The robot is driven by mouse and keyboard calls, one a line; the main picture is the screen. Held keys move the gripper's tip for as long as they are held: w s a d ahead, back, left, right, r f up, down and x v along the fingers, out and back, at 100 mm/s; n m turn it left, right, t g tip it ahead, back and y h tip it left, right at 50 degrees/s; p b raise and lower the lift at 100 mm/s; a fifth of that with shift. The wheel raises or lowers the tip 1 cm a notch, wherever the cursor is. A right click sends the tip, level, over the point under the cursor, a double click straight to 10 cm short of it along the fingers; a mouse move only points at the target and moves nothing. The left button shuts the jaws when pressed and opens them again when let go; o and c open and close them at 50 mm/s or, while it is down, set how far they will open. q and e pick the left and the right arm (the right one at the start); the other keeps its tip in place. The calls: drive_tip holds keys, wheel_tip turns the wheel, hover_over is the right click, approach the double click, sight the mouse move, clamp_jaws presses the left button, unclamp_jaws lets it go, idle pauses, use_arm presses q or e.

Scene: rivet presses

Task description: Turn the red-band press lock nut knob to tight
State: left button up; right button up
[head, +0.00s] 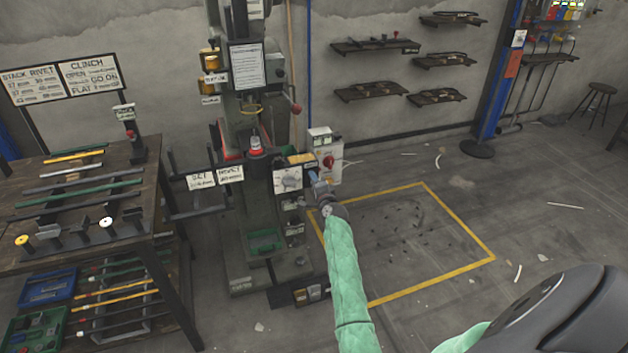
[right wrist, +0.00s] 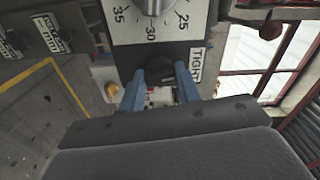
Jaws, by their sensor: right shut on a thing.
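The press (head: 257,110) stands in the middle of the head view, with a red band partly visible at mid height. My right gripper (head: 318,181), at the end of the green-sleeved arm, is at the press's right side. In the right wrist view its two blue fingers (right wrist: 160,88) are shut on a black round knob (right wrist: 159,70). The knob sits below a plate with a dial (right wrist: 153,28) marked 35, 30 and 25. A TIGHT label (right wrist: 196,65) is just right of the knob. The fingers partly hide the knob, and its turn angle is unclear. My left gripper is out of view.
A control box with a red knob (head: 328,162) is close by the right gripper. A workbench (head: 150,190) with bars and tools stands at left. Yellow floor tape (head: 460,228) marks an area with scattered bits. Shelves (head: 375,46) hang on the back wall.

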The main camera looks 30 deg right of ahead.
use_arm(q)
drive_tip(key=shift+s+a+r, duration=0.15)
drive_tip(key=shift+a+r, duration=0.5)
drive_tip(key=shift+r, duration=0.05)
use_arm(e)
drive_tip(key=shift+m, duration=1)
drive_tip(key=shift+d, duration=0.1)
drive_tip(key=o, duration=1)
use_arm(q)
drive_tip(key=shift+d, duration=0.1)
use_arm(e)
drive_tip(key=shift+s, duration=0.1)
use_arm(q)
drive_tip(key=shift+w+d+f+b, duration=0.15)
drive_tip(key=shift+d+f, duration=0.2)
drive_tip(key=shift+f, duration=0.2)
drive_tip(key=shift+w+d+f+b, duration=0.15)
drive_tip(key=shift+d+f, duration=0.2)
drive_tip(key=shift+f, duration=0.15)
use_arm(e)
drive_tip(key=shift+v, duration=3.85)
